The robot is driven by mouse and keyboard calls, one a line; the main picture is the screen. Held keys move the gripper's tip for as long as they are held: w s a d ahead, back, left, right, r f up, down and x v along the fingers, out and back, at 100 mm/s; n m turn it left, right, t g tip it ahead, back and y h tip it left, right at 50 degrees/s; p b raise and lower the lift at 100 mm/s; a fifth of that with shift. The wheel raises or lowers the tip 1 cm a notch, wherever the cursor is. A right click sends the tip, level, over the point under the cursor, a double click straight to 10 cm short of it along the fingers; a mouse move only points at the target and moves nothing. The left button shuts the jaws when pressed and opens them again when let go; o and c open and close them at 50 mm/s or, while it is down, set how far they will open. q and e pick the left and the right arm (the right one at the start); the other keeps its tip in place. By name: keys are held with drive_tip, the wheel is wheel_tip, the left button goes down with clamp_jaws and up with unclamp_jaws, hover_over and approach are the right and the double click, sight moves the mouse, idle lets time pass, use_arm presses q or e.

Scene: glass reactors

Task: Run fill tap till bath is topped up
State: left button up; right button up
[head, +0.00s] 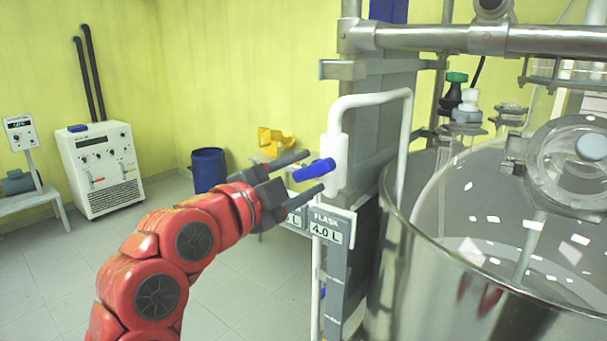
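The fill tap is a white pipe (372,99) with a thick white valve body (335,166). It arches over and runs down by the rim of the bath. Its blue handle (314,170) points left from the valve body. The bath (420,275) is a large shiny round vessel at the right; its liquid level is hard to tell through reflections.
A sign reading FLASK 4.0 L (328,226) hangs below the tap, beside a partly hidden one. A steel frame (430,38) and glassware (555,165) stand over the bath. A blue drum (209,170) and white cabinet unit (103,170) stand at the back left, with open floor before them.

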clamp_jaws()
drive_tip(key=shift+f+m, duration=0.1)
drive_tip(key=shift+m, duration=0.2)
drive_tip(key=shift+w+m+b, duration=0.1)
drive_tip(key=shift+m+b, duration=0.25)
drive_tip(key=shift+m, duration=2.35)
drive_tip(key=shift+o, duration=0.3)
unclamp_jaws()
